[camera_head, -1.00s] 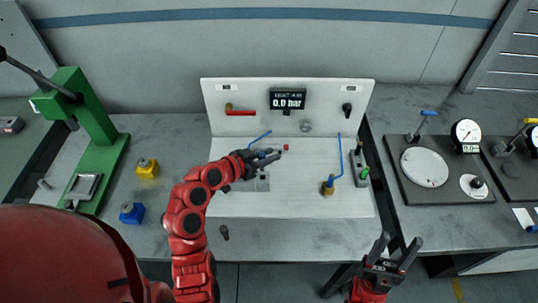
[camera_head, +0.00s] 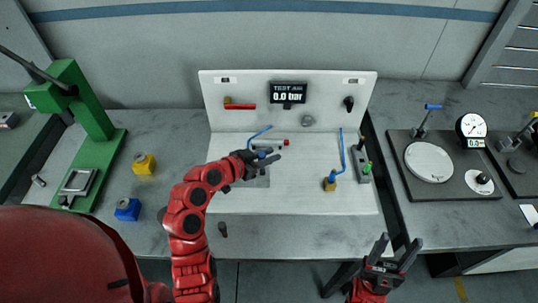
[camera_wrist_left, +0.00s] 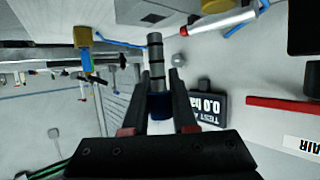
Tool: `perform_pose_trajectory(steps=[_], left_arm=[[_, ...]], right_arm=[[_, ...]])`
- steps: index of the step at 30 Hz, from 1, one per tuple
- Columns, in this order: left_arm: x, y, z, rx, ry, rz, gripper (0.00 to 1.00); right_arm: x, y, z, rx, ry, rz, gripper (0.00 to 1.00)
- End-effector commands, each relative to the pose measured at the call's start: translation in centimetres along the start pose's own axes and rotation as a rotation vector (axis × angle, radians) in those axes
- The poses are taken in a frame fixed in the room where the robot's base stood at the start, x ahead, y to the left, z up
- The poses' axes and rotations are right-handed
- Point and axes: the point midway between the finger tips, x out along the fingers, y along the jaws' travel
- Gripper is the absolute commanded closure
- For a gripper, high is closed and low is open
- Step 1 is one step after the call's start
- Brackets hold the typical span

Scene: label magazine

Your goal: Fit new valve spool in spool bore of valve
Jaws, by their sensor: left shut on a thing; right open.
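My left gripper (camera_head: 272,158) is over the white test bench, pointing right. In the left wrist view its fingers (camera_wrist_left: 160,90) are shut on the spool (camera_wrist_left: 156,60), a grey cylinder with dark rings and a blue end at the fingers. Its free end points away from the gripper and shows no contact. A grey block (camera_wrist_left: 150,12) lies beyond that end, cut off by the frame edge. A grey block with green parts (camera_head: 358,163) stands on the right of the bench; I cannot tell if it is the valve or where its bore is. My right gripper (camera_head: 388,258) is open and empty at the front.
A brass fitting (camera_head: 330,184) with a blue hose stands right of my left gripper. A red-tipped silver cylinder (camera_wrist_left: 215,22) lies behind it. A pressure display (camera_head: 288,93) is on the back panel (camera_head: 330,112). Yellow (camera_head: 144,164) and blue (camera_head: 127,209) blocks stand left.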

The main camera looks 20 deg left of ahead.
Motion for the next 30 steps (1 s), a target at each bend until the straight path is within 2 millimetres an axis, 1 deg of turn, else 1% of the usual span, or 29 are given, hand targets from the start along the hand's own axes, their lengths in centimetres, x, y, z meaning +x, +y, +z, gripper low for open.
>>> perform_pose_trajectory(steps=[7,23,30], left_arm=[[0.1,0.0,0.1,0.001,0.001,-0.001,1.0],[0.0,0.0,0.0,0.0,0.0,-0.001,1.0],[0.1,0.0,0.1,0.0,0.001,-0.002,1.0]], right_arm=[[-0.8,0.0,0.1,0.0,0.0,0.0,0.44],[-0.8,0.0,0.1,0.0,0.0,0.0,0.44],[-1.4,-0.1,0.2,0.0,0.0,0.0,0.44]])
